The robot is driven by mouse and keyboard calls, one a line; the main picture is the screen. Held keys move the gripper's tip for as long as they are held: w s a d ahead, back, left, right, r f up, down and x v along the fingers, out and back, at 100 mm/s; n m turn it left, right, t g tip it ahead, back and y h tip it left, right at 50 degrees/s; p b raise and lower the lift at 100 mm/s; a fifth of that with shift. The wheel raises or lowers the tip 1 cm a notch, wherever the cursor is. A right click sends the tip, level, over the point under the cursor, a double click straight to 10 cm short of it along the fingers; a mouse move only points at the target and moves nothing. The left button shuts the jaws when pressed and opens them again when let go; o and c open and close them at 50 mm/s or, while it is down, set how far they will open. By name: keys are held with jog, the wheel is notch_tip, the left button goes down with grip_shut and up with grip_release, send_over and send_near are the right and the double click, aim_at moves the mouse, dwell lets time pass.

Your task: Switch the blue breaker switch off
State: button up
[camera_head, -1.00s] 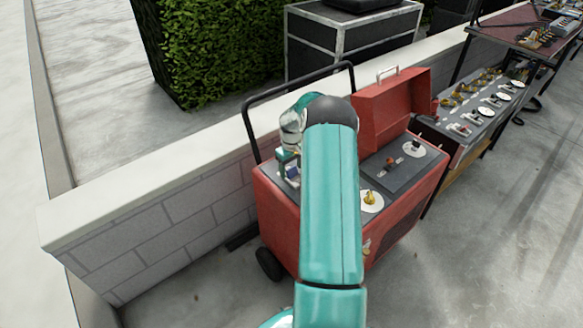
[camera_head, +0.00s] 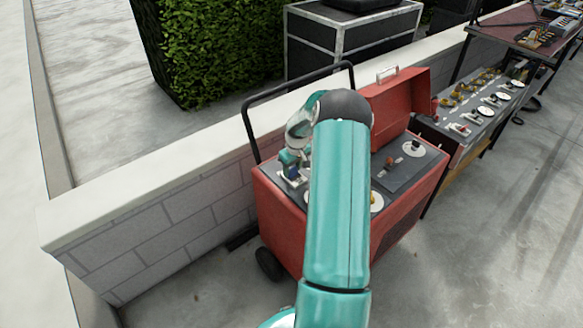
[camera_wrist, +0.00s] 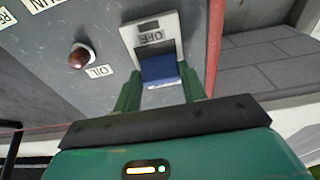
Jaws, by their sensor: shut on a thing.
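The blue breaker switch (camera_wrist: 159,70) shows in the wrist view on a pale plate (camera_wrist: 168,25) with an upside-down OFF label. My gripper (camera_wrist: 159,76) has its green fingers on either side of the blue switch and is shut on it. In the head view my gripper (camera_head: 289,160) is low at the left end of the red cart's top, over the pale breaker plate (camera_head: 294,181). There the fingers and wrist hide most of the switch.
The red cart (camera_head: 285,225) has a raised red lid (camera_head: 398,98) and a black handle (camera_head: 250,130). A brown knob (camera_wrist: 80,58) by an OIL label sits beside the switch. A low wall (camera_head: 150,210) runs behind. Another panel table (camera_head: 465,115) stands right.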

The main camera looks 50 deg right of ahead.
aim_at(294, 174)
jog(key=s+t, duration=0.1)
jog(key=t, duration=0.1)
jog(key=s+t, duration=0.1)
jog(key=t, duration=0.1)
jog(key=shift+s, duration=0.15)
jog(key=shift+s+a+f+t+h, duration=0.15)
jog(key=shift+s+t, duration=0.1)
jog(key=shift+t, duration=0.6)
jog(key=shift+s+d+f+t+h, duration=0.15)
jog(key=shift+s+t+h, duration=0.1)
jog(key=shift+t, duration=0.65)
jog(key=shift+s+a+f+t+h, duration=0.15)
jog(key=shift+s+t, duration=0.1)
jog(key=shift+t, duration=0.6)
jog(key=o, duration=1)
jog(key=v, duration=1.3)
jog(key=shift+s, duration=0.45)
